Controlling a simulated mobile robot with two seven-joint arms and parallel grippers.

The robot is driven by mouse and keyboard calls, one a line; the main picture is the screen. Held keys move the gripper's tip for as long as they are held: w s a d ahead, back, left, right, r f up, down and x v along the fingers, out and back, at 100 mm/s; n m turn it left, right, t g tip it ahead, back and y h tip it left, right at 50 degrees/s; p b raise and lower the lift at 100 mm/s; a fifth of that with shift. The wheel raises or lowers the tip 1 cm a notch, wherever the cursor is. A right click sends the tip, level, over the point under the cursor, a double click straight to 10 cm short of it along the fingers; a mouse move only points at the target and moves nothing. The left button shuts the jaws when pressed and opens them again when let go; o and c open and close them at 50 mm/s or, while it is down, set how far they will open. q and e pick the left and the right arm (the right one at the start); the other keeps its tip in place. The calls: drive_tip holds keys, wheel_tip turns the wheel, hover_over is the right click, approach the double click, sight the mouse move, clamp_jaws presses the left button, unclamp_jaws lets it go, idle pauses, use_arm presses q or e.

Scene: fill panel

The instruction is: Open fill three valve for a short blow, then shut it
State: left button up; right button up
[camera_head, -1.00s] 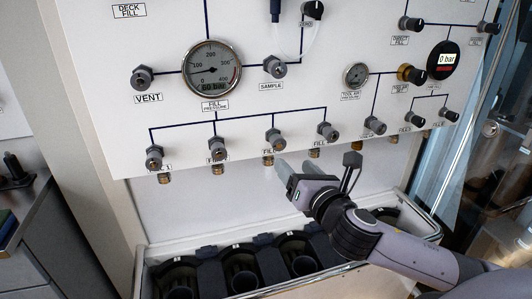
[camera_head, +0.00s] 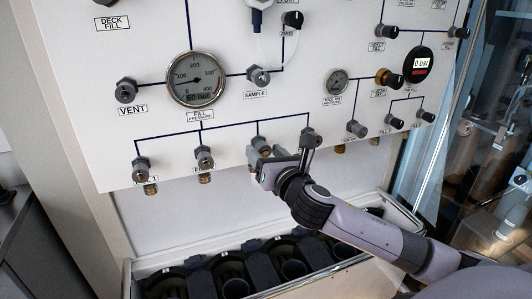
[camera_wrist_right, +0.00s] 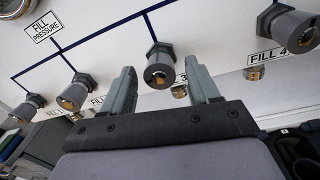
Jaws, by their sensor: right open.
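The fill three valve is a small grey knob with a brassy centre (camera_wrist_right: 158,66), third in the lower row of the panel. It also shows in the head view (camera_head: 259,144), where my gripper partly covers it. My right gripper (camera_head: 262,160) is open just below this knob in the head view. In the right wrist view its two fingers (camera_wrist_right: 162,84) are spread, with the knob appearing between and slightly above their tips. No grip on the knob shows. My left gripper is not in view.
Fill two (camera_head: 205,158) and fill four (camera_head: 307,137) knobs stand to either side, fill four close to my gripper. The fill pressure gauge (camera_head: 195,79) reads about 60 bar. A trough of dark cylinder holders (camera_head: 322,276) lies below the panel.

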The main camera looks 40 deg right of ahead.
drive_tip(key=c, duration=1)
drive_tip(key=shift+c, duration=0.2)
drive_tip(key=m, duration=0.4)
drive_tip(key=shift+w+p, duration=0.1)
drive_tip(key=shift+p, duration=0.2)
drive_tip(key=m, duration=0.5)
drive_tip(key=shift+a+m+h, duration=0.1)
drive_tip(key=shift+m+h, duration=0.2)
drive_tip(key=m, duration=0.4)
drive_tip(key=shift+r+m+p, duration=0.1)
drive_tip(key=shift+m+p, duration=0.3)
drive_tip(key=m, duration=0.5)
drive_tip(key=shift+h, duration=0.3)
drive_tip(key=shift+r, duration=0.1)
